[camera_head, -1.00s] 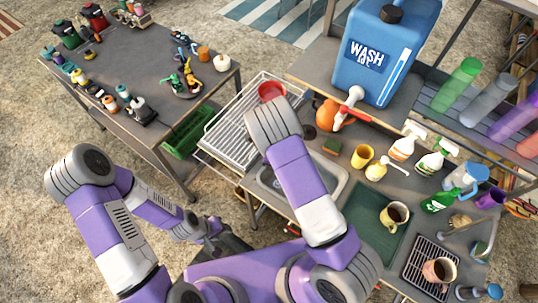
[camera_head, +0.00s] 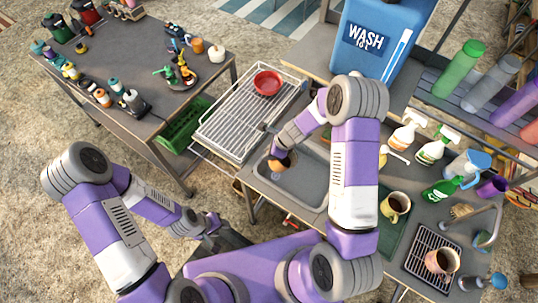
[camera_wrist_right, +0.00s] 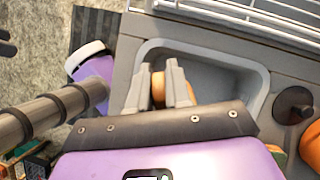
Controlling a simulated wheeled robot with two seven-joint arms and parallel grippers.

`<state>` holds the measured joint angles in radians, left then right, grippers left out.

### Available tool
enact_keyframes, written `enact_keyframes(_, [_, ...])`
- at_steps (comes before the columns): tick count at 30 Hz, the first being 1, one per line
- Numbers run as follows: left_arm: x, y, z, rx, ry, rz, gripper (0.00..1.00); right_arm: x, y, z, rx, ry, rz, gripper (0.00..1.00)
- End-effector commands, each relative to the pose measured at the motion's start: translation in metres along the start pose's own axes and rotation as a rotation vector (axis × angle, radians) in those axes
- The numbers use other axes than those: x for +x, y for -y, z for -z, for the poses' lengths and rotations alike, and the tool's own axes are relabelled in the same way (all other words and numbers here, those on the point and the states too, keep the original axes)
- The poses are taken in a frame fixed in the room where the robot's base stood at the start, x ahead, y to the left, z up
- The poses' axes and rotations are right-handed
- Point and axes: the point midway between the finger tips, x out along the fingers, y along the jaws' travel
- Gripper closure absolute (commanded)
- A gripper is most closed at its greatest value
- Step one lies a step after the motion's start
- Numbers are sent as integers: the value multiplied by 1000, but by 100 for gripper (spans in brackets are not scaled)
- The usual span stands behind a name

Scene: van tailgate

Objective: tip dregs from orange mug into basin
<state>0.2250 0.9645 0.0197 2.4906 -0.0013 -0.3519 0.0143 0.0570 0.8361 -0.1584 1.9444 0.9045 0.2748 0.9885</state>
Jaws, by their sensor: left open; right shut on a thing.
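My right gripper (camera_head: 283,155) is shut on the orange mug (camera_head: 279,164) at the left end of the basin (camera_head: 303,191). The mug shows as a small orange piece with a dark patch; its tilt and contents are unclear. In the right wrist view the gripper's fingers (camera_wrist_right: 166,88) close around the mug (camera_wrist_right: 158,90), at the left part of the grey basin (camera_wrist_right: 215,78). The basin floor looks bare where visible. My left gripper (camera_head: 211,243) is open and empty, low near my base, away from the counter.
A wire rack (camera_head: 237,118) with a red bowl (camera_head: 267,83) lies beyond the basin. A blue wash tank (camera_head: 380,45) stands behind. Spray bottles, a yellow mug of dark liquid (camera_head: 394,207) and a pink mug (camera_head: 441,260) crowd the right. A tool table (camera_head: 140,75) stands left.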

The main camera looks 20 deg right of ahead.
Motion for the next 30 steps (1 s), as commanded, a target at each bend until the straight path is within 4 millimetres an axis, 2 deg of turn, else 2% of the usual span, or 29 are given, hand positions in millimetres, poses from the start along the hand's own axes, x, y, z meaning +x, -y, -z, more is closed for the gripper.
enact_keyframes(1, [6, 2, 0, 0, 0, 0, 57, 2, 1, 1, 1, 10, 2, 100])
enact_keyframes(30, [70, 26, 3, 0, 0, 0, 57, -1, 0, 1, 2, 197, 1, 100])
